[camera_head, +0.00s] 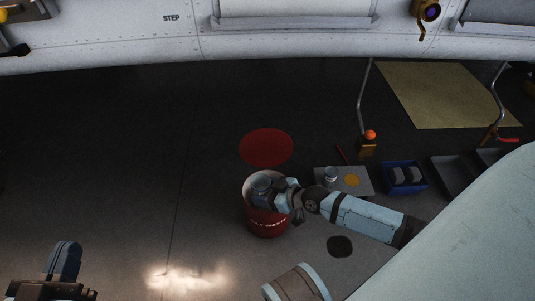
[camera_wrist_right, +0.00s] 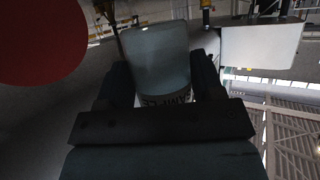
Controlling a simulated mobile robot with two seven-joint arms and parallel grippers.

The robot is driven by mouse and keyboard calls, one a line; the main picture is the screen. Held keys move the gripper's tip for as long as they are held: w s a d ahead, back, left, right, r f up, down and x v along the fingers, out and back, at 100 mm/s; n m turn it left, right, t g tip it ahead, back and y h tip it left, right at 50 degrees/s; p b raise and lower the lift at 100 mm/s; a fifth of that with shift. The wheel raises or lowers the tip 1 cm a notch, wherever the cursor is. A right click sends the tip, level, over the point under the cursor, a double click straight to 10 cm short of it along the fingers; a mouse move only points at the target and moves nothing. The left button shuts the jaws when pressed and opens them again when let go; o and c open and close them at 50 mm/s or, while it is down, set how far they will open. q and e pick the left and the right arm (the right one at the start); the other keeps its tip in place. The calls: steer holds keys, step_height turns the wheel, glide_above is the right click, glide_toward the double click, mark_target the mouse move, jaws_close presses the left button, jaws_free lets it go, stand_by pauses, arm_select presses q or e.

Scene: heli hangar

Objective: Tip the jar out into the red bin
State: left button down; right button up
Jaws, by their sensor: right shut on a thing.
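The red bin (camera_head: 266,229), with a pale rim and white lettering, stands on the floor near the middle of the head view. My right gripper (camera_head: 279,188) is at its mouth, shut on a grey-blue jar (camera_head: 262,187). The jar is over the bin's opening. In the right wrist view the jar (camera_wrist_right: 158,62) sits between both fingers, with a label reading "SAMPLE" partly hidden by the gripper. I cannot tell its exact tilt or its contents. My left gripper (camera_head: 66,262) is at the lower left, away from the bin; its opening is unclear.
A flat red disc (camera_head: 266,147) lies behind the bin. To the right are a grey board (camera_head: 360,188) with a small jar (camera_head: 330,175), a blue bin (camera_head: 405,188) and dark trays (camera_head: 452,174). A pale aircraft hull (camera_head: 130,35) spans the back. The left floor is clear.

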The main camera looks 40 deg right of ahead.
steer(key=shift+w+d+r, duration=0.1)
steer(key=shift+w+d+r+m+g+y+b, duration=0.4)
steer(key=shift+m+g, duration=0.1)
steer(key=shift+m, duration=0.2)
steer(key=shift+w+d+r+m+g+y, duration=0.3)
steer(key=shift+w+r+m+g, duration=0.1)
steer(key=shift+m, duration=0.2)
arm_select(q)
steer(key=shift+s+d+f+n+g+p, duration=0.1)
steer(key=shift+s+d+n+g+p, duration=0.25)
steer(key=shift+p, duration=0.85)
arm_select(e)
steer(key=r+m+g+y, duration=0.1)
steer(key=w+d+r+m+g+y, duration=0.1)
steer(key=m, duration=0.1)
steer(key=w+d+r+m+g+y, duration=0.1)
steer(key=r+m, duration=0.1)
steer(key=shift+g+y, duration=0.3)
arm_select(q)
steer(key=shift+a, duration=0.1)
arm_select(e)
steer(key=shift+r+m+g+y, duration=0.3)
steer(key=shift+m, duration=0.3)
